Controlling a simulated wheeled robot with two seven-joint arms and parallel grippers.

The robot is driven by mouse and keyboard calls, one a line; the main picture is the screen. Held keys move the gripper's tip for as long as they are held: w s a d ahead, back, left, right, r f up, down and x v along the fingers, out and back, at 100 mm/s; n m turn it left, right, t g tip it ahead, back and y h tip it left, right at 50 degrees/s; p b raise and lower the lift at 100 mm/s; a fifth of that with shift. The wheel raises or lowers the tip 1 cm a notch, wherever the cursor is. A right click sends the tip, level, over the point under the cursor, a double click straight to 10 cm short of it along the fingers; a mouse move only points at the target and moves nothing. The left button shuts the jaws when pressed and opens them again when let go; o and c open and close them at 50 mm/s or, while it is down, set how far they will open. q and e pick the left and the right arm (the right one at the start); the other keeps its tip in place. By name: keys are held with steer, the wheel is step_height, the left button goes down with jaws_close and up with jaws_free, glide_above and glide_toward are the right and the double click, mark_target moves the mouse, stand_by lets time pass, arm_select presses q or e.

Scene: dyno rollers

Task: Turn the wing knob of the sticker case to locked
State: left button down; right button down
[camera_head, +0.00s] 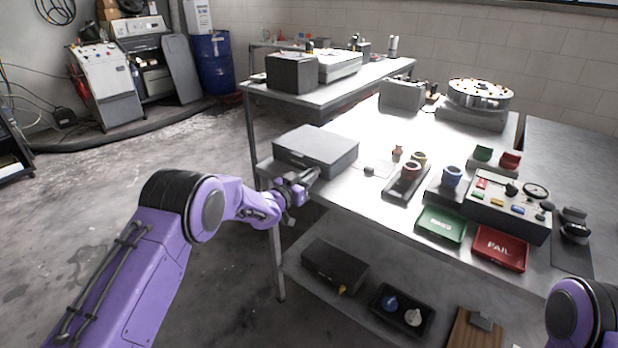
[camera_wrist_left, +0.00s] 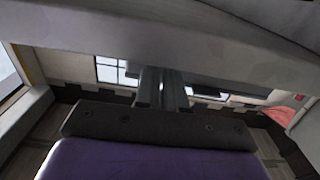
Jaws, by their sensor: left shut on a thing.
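The sticker case, a grey flat lidded box (camera_head: 318,145), sits closed on the near left corner of the workbench. My left gripper (camera_head: 312,174) is at its front face, low and near the middle. Its fingers (camera_wrist_left: 162,88) show close together in the left wrist view, under a broad grey surface that crosses the top. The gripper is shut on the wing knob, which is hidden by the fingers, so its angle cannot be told. My right arm shows at the lower right, but its gripper is out of view.
A lower shelf holds a dark box (camera_head: 335,265). The floor at left is clear.

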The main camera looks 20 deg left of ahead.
arm_select(q)
steer(key=c, duration=1.5)
jaws_free()
steer(key=b+v, duration=0.1)
steer(key=v, duration=0.9)
steer(key=shift+s, duration=0.3)
steer(key=shift+a, duration=0.1)
